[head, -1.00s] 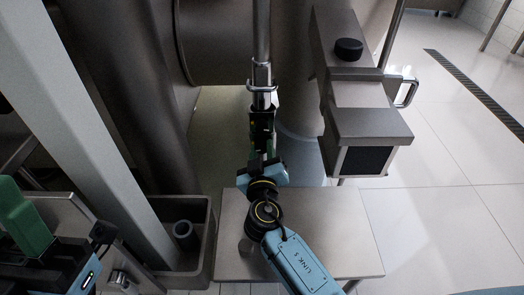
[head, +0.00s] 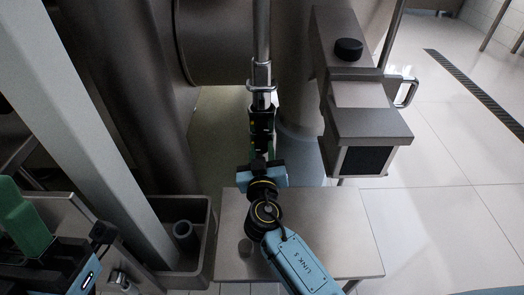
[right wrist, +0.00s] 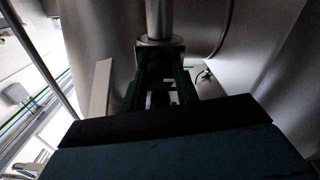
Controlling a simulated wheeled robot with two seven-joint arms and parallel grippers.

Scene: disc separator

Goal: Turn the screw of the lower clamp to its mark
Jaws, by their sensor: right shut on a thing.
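A vertical steel pipe carries a clamp (head: 262,87) at its lower end, in the middle of the head view. My right gripper (head: 262,112) is right below the clamp, its fingers pointing up at it. In the right wrist view the fingers of my right gripper (right wrist: 160,72) reach up to the collar under the pipe (right wrist: 158,20). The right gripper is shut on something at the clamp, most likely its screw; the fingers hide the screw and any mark. My left gripper (head: 24,222) shows only in part at the lower left, away from the clamp, with one green finger seen.
A steel box with a black knob (head: 348,49) stands to the right of the pipe. A steel step (head: 325,225) lies under my right forearm. A grey trough (head: 203,245) and a slanted pale column (head: 85,125) are on the left. Open tiled floor is at the right.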

